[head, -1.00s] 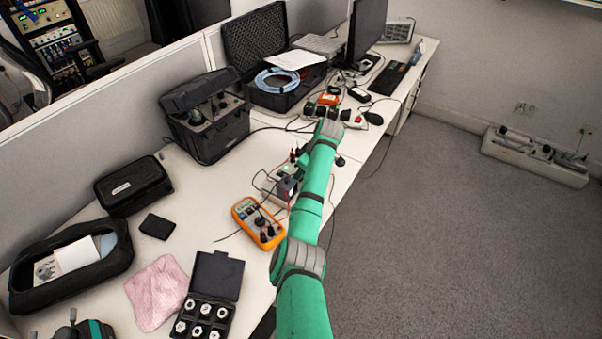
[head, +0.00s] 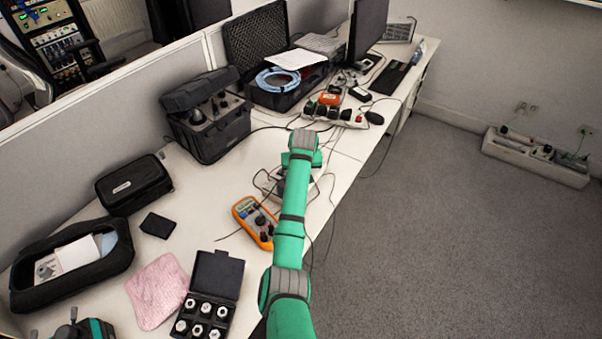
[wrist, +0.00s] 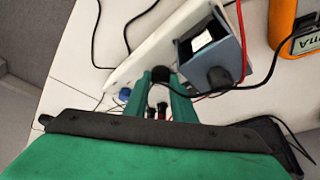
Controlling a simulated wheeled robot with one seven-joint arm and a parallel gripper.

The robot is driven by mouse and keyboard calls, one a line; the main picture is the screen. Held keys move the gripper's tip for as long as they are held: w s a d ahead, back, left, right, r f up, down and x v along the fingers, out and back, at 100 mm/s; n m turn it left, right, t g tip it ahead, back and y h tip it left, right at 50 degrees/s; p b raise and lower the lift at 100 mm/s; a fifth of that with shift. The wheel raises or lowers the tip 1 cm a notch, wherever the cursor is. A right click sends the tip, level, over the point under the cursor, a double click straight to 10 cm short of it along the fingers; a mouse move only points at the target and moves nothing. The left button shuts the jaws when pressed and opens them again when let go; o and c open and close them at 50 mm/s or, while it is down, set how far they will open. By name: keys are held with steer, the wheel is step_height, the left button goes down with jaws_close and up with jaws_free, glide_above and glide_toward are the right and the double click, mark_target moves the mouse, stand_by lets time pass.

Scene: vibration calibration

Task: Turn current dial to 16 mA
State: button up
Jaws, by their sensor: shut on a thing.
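In the wrist view, the two green fingers of my gripper (wrist: 161,82) reach onto a pale instrument (wrist: 122,74). They are closed around a small round black knob (wrist: 160,73), which looks like the current dial. Its scale and pointer are too small or hidden to read. A grey-blue box (wrist: 208,57) with a white label stands on the instrument, right of the fingers. Red and black plugs show between and below the fingers. In the head view, my arm covers my gripper, the dial and most of the instrument.
An orange multimeter (head: 253,222) lies just left of my arm; it also shows in the wrist view (wrist: 295,28). Loose cables cross the bench around the instrument. A power strip (head: 335,112), a black case (head: 209,133) and a box of fittings (head: 209,297) stand nearby.

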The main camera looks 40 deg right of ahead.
steer(key=m, duration=0.2)
steer(key=m+g+h, duration=0.1)
steer(key=m, duration=0.1)
steer(key=shift+w+a+m, duration=0.15)
steer(key=shift+m, duration=0.15)
steer(key=m, duration=0.1)
steer(key=m+g+h, duration=0.1)
steer(key=m, duration=0.1)
steer(key=shift+w+a+m+g, duration=0.1)
steer(key=shift+w+m+g, duration=0.05)
steer(key=shift+m+g, duration=0.15)
steer(key=m, duration=0.2)
steer(key=m+g, duration=0.1)
steer(key=m, duration=0.1)
steer(key=shift+w+g, duration=0.15)
steer(key=shift+g, duration=0.15)
steer(key=shift+w+m+g, duration=0.1)
steer(key=shift+m+g, duration=0.6)
steer(key=shift+m, duration=1.3)
steer(key=o, duration=1)
